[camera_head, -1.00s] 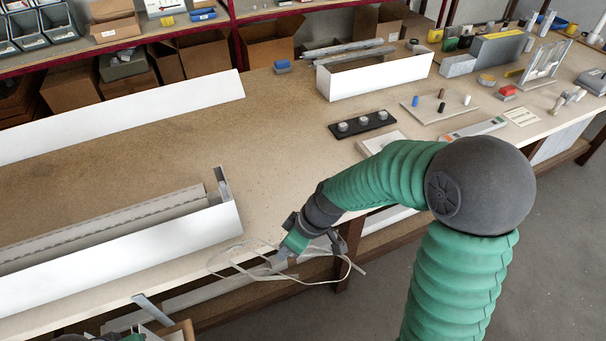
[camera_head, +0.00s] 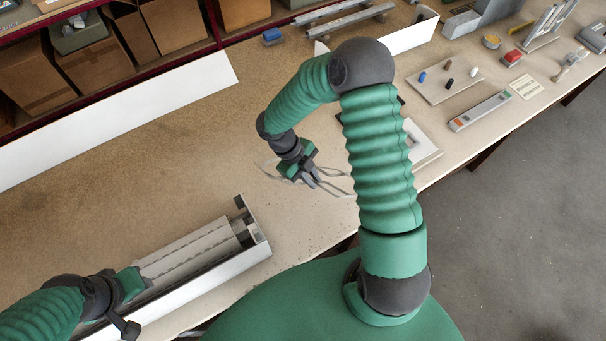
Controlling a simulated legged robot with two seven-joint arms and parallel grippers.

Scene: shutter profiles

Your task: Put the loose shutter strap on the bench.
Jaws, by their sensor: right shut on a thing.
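The loose shutter strap (camera_head: 338,190) is a thin, pale band in loose loops. My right gripper (camera_head: 313,182) is shut on it over the bench (camera_head: 215,150). The strap's loops spread to both sides of the fingers. I cannot tell whether they touch the bench top. My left gripper (camera_head: 140,283) is at the lower left, at the long white shutter box (camera_head: 215,271). Its fingers are not clear enough to show whether they are open or shut.
A tray with small coloured pegs (camera_head: 440,82) and a level-like bar (camera_head: 481,110) are to the right. The bench top between panel and shutter box is clear.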

